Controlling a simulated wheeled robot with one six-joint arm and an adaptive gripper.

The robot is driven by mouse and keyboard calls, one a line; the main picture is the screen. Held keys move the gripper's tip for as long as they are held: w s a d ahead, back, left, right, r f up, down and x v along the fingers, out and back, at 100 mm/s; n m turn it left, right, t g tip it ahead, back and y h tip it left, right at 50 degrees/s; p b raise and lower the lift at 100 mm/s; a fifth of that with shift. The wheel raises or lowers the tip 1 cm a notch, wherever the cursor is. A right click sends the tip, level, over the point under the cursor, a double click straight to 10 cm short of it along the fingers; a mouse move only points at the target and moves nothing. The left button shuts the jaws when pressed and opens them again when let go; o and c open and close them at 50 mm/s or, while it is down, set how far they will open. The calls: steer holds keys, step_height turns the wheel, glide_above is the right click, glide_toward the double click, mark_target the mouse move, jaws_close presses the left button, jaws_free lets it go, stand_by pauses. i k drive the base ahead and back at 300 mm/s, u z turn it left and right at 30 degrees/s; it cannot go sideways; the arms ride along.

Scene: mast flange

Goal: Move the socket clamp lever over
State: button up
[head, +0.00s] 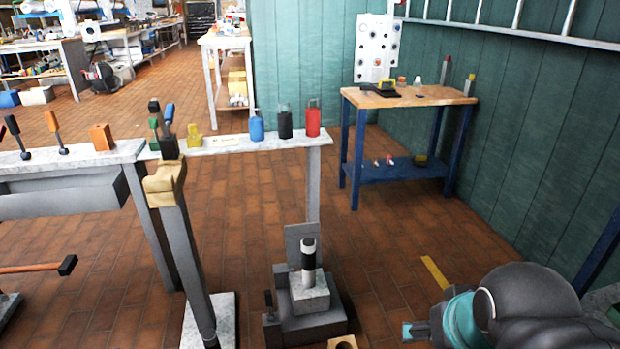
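A socket fixture (310,318) stands on the floor at lower centre, a dark base with a pale block on it. My arm (520,300) comes in at lower right, dark grey with a teal ring, well to the right of the fixture. No gripper fingers can be made out. Nothing of mine touches the lever.
A leaning grey post with a tan top (165,178) stands left of the fixture. Behind it a narrow shelf (230,146) holds several small coloured items. A blue-legged table (400,97) stands at the back right. Brick floor between the fixture and that table is mostly clear.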

mark_target(269, 296)
steer(key=k, duration=1.3)
steer(key=u, duration=0.7)
steer(key=i, duration=1.7)
steer(key=z, duration=0.7)
